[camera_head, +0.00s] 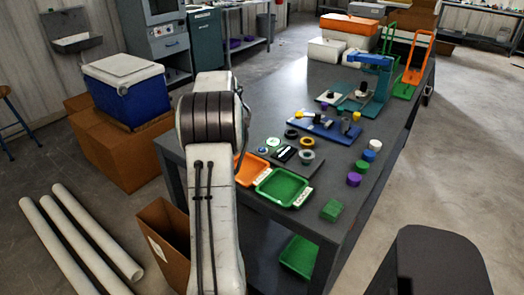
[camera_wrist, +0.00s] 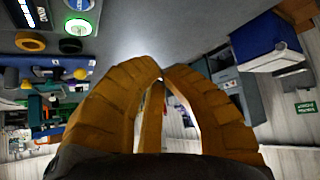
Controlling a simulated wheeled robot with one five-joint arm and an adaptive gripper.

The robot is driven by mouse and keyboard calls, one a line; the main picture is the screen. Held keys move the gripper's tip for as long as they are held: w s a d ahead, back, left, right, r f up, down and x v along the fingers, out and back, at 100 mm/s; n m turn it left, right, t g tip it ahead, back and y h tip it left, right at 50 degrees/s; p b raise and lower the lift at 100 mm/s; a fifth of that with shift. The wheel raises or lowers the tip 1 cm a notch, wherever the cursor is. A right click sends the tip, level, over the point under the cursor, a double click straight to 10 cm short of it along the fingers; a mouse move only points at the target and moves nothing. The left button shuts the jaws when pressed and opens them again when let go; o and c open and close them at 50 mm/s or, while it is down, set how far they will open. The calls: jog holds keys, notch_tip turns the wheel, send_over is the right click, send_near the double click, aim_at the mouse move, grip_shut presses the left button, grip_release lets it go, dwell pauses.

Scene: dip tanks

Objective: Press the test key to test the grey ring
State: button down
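A dark test panel with a lit display (camera_head: 286,154) lies on the grey table near its front end; in the wrist view its display (camera_wrist: 28,14) is at the top left. A round green-rimmed key with a white centre (camera_wrist: 77,27) shows beside it. A yellow ring (camera_wrist: 30,42) lies close by.
An orange tray (camera_head: 250,168) and a green tray (camera_head: 283,188) lie at the table's front. A blue cooler (camera_head: 127,92) stands left on boxes.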

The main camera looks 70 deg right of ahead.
jog(key=m+g+h, duration=0.1)
jog(key=m, duration=0.1)
send_over(261, 148)
notch_tip(261, 148, down, 3)
jog(key=shift+d, duration=0.1)
jog(key=shift+f, duration=0.15)
notch_tip(261, 148, down, 7)
jog(key=b, duration=0.5)
jog(key=shift+w, duration=0.1)
jog(key=shift+f+b, duration=0.7)
jog(key=shift+b, duration=0.05)
jog(key=shift+f, duration=0.2)
dwell(0.9)
jog(key=shift+f+b, duration=0.25)
jog(key=shift+b, duration=0.15)
